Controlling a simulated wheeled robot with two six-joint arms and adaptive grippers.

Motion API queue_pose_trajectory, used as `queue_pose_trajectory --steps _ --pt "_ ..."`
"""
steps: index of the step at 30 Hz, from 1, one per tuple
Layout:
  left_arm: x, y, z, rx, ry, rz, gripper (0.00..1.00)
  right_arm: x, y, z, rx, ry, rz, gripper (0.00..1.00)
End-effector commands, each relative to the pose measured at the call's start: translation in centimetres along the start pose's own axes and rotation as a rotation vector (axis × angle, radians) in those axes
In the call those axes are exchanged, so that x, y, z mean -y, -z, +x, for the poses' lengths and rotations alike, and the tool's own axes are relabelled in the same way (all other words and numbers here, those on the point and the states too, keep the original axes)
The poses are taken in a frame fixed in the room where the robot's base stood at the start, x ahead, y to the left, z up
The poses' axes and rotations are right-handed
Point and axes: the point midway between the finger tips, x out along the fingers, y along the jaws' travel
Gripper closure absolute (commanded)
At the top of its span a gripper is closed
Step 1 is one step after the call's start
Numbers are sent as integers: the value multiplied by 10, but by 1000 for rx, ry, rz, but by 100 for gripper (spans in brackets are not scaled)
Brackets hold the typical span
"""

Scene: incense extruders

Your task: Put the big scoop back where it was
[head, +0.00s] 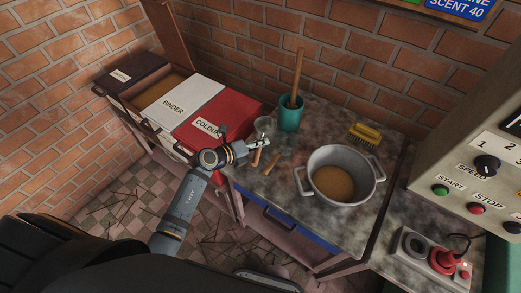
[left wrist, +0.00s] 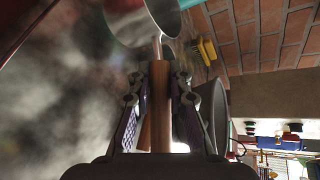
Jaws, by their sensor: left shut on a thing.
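My left gripper (head: 262,146) is over the near left part of the worktop, beside the red colour bin. In the left wrist view its fingers (left wrist: 160,100) are shut on the wooden handle of a scoop (left wrist: 161,80). The scoop's metal neck and bowl point away from the gripper. In the head view its grey bowl (head: 263,125) shows just beyond the fingers, left of the green cup. Whether the scoop touches the worktop is unclear. Another wooden handle (head: 272,160) lies on the worktop close by. My right gripper is not in view.
The green cup (head: 290,119) holds a wooden stick (head: 298,72). A grey pot (head: 321,190) with brown powder stands to the right, a yellow brush (head: 365,134) behind it. The binder bin (head: 172,106) and red colour bin (head: 209,122) stand left. A control panel (head: 480,180) is far right.

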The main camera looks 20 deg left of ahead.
Motion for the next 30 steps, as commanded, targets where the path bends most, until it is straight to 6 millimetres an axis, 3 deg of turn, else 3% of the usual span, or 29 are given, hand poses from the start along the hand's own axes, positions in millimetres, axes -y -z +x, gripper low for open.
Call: queue_pose_trajectory --steps 6,12,23,24,28,30 --pt "-6 -1 8 1 0 0 100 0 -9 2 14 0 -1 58" --pt "-31 9 22 0 0 -2 100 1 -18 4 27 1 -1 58" --pt "-35 11 24 1 0 0 100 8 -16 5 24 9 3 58" --pt "-36 12 23 0 -1 0 79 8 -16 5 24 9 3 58" --pt "-35 11 23 0 -1 0 62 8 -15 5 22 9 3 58" --pt "-35 11 23 0 -1 0 59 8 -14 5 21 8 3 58"
